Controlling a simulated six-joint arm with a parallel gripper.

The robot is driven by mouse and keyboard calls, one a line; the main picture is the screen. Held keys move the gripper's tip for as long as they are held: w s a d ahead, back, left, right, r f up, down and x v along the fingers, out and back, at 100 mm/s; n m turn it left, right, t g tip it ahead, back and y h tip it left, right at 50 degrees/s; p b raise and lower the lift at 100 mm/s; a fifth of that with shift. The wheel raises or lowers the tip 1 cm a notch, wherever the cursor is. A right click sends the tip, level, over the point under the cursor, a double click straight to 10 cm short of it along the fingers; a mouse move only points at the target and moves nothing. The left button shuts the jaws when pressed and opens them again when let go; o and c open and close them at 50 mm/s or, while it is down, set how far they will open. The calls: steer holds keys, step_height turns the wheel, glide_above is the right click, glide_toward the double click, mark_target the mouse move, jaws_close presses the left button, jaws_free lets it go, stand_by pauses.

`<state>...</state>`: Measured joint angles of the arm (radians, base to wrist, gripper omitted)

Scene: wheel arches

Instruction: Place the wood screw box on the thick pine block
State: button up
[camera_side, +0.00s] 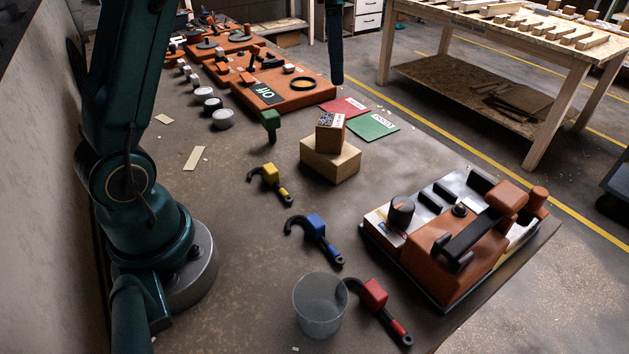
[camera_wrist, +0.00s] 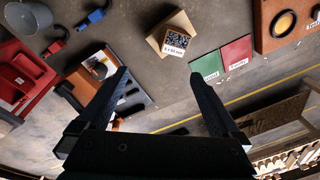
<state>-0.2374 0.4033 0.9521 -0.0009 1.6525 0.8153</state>
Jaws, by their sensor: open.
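The wood screw box (camera_side: 330,138) is a small brown box with a printed label on top. It rests on the pale thick pine block (camera_side: 333,166), nearer the block's back part. The wrist view also shows the box (camera_wrist: 177,38), its label reading like a size, on the block (camera_wrist: 158,37). My gripper (camera_wrist: 158,76) is open and empty in the wrist view, with the box and block beyond its fingertips and apart from them.
Green (camera_side: 372,126) and red (camera_side: 343,107) cards lie behind the block. An orange-brown machine (camera_side: 455,240) stands to the right. Yellow (camera_side: 271,173), blue (camera_side: 316,224) and red (camera_side: 374,293) hooked tools and a clear cup (camera_side: 319,305) lie nearer the front. Bench around the block is mostly clear.

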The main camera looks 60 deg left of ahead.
steer(key=s+d+f+n+t, duration=0.2)
steer(key=s+d+f+n, duration=0.1)
steer(key=s, duration=0.5)
steer(key=s+d+f+n+t, duration=0.2)
steer(key=s+d+f+n, duration=0.1)
steer(key=s, duration=0.5)
steer(key=shift+s+d+f+n, duration=0.3)
steer(key=shift+d+f, duration=0.2)
steer(key=shift+d, duration=0.35)
